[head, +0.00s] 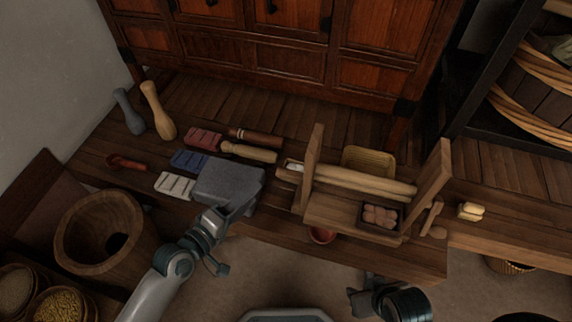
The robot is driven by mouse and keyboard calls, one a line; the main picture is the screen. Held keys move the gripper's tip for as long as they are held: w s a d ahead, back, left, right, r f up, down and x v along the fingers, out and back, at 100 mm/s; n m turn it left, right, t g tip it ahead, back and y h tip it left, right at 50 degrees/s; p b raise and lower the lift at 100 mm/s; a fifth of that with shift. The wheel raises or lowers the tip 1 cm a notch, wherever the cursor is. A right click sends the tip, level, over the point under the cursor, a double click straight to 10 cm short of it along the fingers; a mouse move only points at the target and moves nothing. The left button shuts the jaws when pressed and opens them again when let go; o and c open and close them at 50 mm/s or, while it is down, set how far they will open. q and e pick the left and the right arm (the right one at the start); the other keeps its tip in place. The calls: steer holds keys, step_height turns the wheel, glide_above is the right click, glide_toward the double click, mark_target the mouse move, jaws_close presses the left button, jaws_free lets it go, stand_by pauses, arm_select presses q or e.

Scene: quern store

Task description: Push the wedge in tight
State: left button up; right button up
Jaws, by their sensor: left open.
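A wooden press frame with a left upright (312,167) and a right upright (428,183) stands on the bench, with a round beam (360,182) running between them. A small wooden piece (432,215), which may be the wedge, shows at the foot of the right upright; how deep it sits cannot be made out. My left gripper (237,209) is open at the front edge of a grey stone block (228,184), well left of the frame. Whether it touches the block is unclear. My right gripper (361,297) is low in front of the bench, apart from the frame; its jaws are unclear.
A tray of round brown lumps (379,217) sits in the frame, with a red bowl (322,235) by its front. Coloured blocks (190,160), wooden rollers (249,152) and two pestles (158,111) lie or stand left. Yellow pieces (471,211) lie right. A wooden mortar (101,240) stands front left.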

mark_target(298, 176)
arm_select(q)
steer(key=shift+d, duration=0.1)
steer(key=shift+w, duration=0.1)
steer(key=b+x, duration=0.1)
steer(key=x, duration=1.6)
steer(key=shift+b, duration=0.3)
arm_select(e)
steer(key=shift+w+a+t+y, duration=0.25)
steer(key=shift+w+a+t, duration=0.1)
steer(key=shift+a, duration=0.25)
steer(key=shift+w+a+t+y, duration=0.25)
steer(key=shift+w+a, duration=0.1)
steer(key=shift+a, duration=0.2)
arm_select(q)
steer(key=shift+d+f, duration=0.1)
steer(key=shift+d, duration=0.05)
